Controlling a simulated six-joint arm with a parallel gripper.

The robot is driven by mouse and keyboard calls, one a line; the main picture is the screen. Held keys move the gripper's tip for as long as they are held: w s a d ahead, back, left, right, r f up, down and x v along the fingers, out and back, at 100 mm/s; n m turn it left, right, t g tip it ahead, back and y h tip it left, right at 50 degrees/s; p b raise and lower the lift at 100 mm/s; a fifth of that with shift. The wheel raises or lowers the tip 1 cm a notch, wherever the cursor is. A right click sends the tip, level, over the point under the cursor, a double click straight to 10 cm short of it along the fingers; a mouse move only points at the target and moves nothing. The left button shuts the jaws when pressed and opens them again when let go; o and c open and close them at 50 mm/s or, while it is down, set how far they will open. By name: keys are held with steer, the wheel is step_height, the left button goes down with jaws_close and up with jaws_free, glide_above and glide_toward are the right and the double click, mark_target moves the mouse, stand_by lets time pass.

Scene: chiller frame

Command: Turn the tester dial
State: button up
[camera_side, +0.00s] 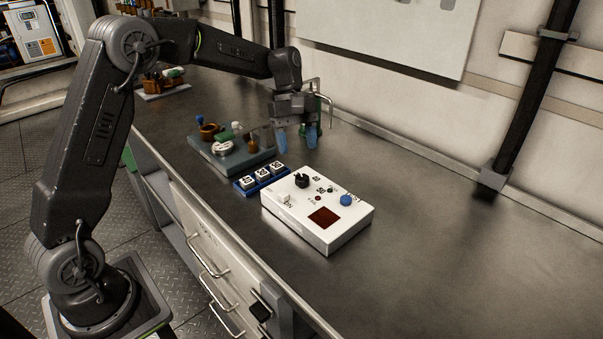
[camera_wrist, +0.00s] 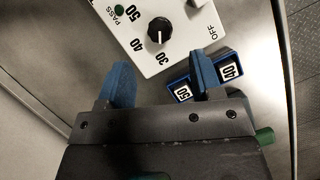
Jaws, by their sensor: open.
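The white tester box (camera_side: 345,228) lies on the bench and carries a black dial (camera_side: 302,181). In the wrist view the dial (camera_wrist: 161,31) stands near the top, with 30, 40 and 50 printed round it; its white mark seems to point towards 30. A green PASS lamp (camera_wrist: 119,10) is beside it. My gripper (camera_side: 297,138) is open and empty, above the bench behind the box in the side view. Its blue fingers show in the wrist view (camera_wrist: 162,78), apart from the dial and not around it.
A blue rack (camera_side: 244,189) with three numbered blocks stands just left of the box; a finger partly covers it in the wrist view. A grey tray (camera_side: 205,160) with small items is farther back. The box also has a blue knob (camera_side: 346,200). The bench at right is clear.

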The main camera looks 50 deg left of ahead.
mark_target(302, 177)
steer(key=x, duration=0.7)
steer(key=shift+d+f, duration=0.15)
steer(key=shift+f, duration=0.1)
steer(key=c, duration=0.9)
steer(key=shift+m, duration=0.4)
steer(key=m+g, duration=0.1)
steer(key=m, duration=0.1)
steer(key=m+y, duration=0.1)
steer(key=m, duration=0.2)
steer(key=shift+w+d+m+g, duration=0.1)
steer(key=shift+w+m+g, duration=0.05)
steer(key=shift+m+g, duration=0.2)
steer(key=m+g+y, duration=0.1)
steer(key=m+y, duration=0.1)
steer(key=m, duration=0.3)
steer(key=shift+m, duration=0.35)
